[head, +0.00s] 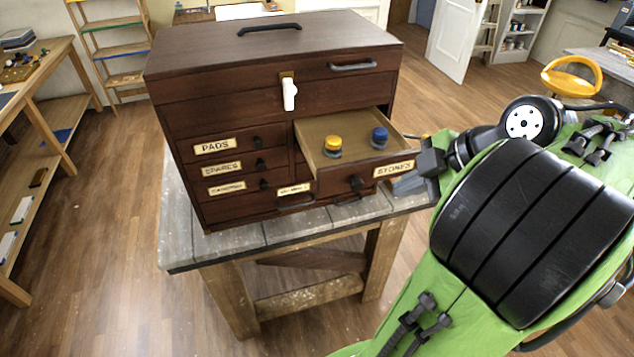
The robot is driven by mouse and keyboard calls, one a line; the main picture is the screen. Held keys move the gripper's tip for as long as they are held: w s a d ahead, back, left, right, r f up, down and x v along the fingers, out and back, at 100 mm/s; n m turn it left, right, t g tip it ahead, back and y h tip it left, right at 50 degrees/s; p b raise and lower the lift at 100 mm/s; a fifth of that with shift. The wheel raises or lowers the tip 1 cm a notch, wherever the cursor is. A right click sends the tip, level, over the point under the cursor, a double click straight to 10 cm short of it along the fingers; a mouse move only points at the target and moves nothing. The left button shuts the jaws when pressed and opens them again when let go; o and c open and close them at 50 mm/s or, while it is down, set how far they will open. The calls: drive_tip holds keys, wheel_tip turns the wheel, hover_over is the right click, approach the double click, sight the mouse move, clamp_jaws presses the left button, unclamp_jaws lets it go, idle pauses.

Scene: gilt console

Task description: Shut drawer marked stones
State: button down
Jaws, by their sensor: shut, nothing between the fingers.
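The drawer marked STONES (348,177) is pulled out from the right side of a dark wooden chest (230,80). Its label sits at the right of its front, with a dark knob left of it. A yellow-topped piece (333,146) and a blue-topped piece (379,138) stand inside it. My gripper (424,172) is at the right end of the drawer front, beside the label. It is shut and holds nothing. Whether it touches the drawer front I cannot tell.
The chest stands on a grey plank-topped table (190,237). Drawers marked PADS (215,146) and SPARES (222,169) at the left are shut. A wooden bench (60,110) stands far left, and a yellow chair (572,77) at the back right. The floor left is clear.

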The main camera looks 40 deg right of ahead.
drive_tip(key=w+f+b, duration=0.3)
drive_tip(key=w+f, duration=0.5)
drive_tip(key=w, duration=0.1)
drive_tip(key=shift+b, duration=0.4)
drive_tip(key=shift+d, duration=0.1)
